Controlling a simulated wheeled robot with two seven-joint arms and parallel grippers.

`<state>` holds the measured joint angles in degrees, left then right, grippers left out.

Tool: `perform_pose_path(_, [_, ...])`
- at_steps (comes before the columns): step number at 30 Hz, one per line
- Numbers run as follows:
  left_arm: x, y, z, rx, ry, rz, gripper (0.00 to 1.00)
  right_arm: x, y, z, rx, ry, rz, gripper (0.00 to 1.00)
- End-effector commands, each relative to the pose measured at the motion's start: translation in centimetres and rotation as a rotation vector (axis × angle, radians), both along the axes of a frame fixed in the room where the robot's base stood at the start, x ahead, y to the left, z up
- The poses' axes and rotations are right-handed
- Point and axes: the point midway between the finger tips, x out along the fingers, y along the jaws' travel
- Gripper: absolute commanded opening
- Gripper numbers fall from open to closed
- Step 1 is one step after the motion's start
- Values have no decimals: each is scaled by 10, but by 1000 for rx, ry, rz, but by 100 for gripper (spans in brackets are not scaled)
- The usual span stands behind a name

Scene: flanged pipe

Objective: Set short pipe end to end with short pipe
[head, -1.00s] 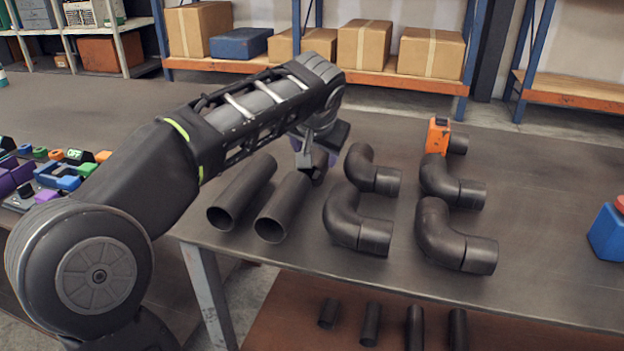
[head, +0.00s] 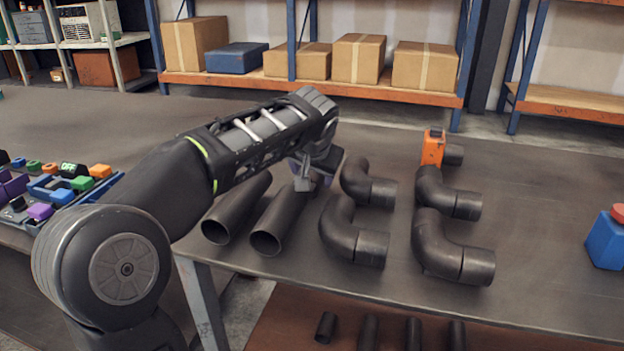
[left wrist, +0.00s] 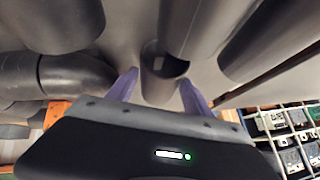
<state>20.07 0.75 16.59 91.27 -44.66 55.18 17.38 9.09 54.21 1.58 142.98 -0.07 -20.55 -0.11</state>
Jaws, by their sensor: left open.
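A dark short pipe (left wrist: 163,80) shows its open end in the left wrist view, between the two purple fingers of my left gripper (left wrist: 158,90). The fingers are apart, one on each side of it, with gaps visible. In the head view my left gripper (head: 313,183) is low at the table, at the far end of the long pipes, and hides most of that short pipe. Another short pipe (head: 455,154) lies at the back right, beside an orange block-like device (head: 432,147). The two short pipes are well apart. My right gripper is not in view.
Two long pipes (head: 236,211) (head: 276,225) lie left of the elbows. Several elbow pipes (head: 350,235) (head: 450,250) stand close on the right. A blue block (head: 607,238) with a red top is at far right. More pipes (head: 368,332) lie below.

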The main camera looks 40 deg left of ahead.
Motion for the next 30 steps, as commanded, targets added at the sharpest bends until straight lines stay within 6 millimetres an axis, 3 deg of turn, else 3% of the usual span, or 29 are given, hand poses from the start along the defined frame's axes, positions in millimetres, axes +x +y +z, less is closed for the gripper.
perform_pose_path(6, [13, 9, -19, -1, -1, 2, 60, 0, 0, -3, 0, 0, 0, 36])
perform_pose_path(24, [13, 9, -19, 0, -1, 1, 60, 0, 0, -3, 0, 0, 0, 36])
perform_pose_path(30, [13, 9, -19, 0, -1, 1, 43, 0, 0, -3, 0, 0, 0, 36])
